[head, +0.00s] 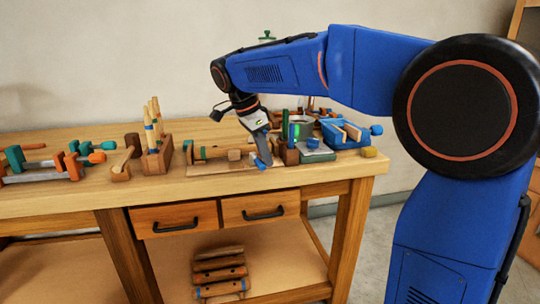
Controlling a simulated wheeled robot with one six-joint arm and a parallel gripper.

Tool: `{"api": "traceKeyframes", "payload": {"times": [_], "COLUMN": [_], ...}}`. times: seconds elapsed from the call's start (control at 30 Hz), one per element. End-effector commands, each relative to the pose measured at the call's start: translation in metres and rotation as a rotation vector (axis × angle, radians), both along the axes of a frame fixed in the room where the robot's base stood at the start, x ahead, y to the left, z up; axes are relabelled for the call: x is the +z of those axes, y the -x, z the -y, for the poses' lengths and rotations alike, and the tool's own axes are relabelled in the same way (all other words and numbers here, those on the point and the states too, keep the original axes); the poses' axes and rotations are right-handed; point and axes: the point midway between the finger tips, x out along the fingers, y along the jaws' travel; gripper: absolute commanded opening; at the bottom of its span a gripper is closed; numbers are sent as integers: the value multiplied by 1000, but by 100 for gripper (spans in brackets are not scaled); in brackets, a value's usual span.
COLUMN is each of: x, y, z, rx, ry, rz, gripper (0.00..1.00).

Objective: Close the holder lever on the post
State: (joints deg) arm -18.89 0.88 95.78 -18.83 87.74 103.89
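My gripper (262,158) points down at the right part of the workbench, its blue tip low over the front of the top. Its fingers overlap in this view, so I cannot see whether it is open or shut. Just right of it stands a short brown wooden post (291,157), with upright green pieces above it. The gripper looks beside the post; I cannot tell whether they touch. The holder lever is too small and crowded to make out, and its position is unclear.
A blue vise (345,133) and a green-grey block (317,154) stand right of the post. A yellow piece (369,152) lies near the right edge. A wooden clamp (225,154) and a tool rack (157,160) stand left.

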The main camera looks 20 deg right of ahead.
Motion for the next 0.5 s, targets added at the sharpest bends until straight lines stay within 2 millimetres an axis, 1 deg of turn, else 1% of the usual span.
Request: {"api": "traceKeyframes", "payload": {"times": [0.2, 0.5], "x": [0, 0], "y": [1, 2], "z": [-5, -8], "rx": [2, 3], "ry": [-1, -2], "rz": [-1, 0], "gripper": [0, 0]}}
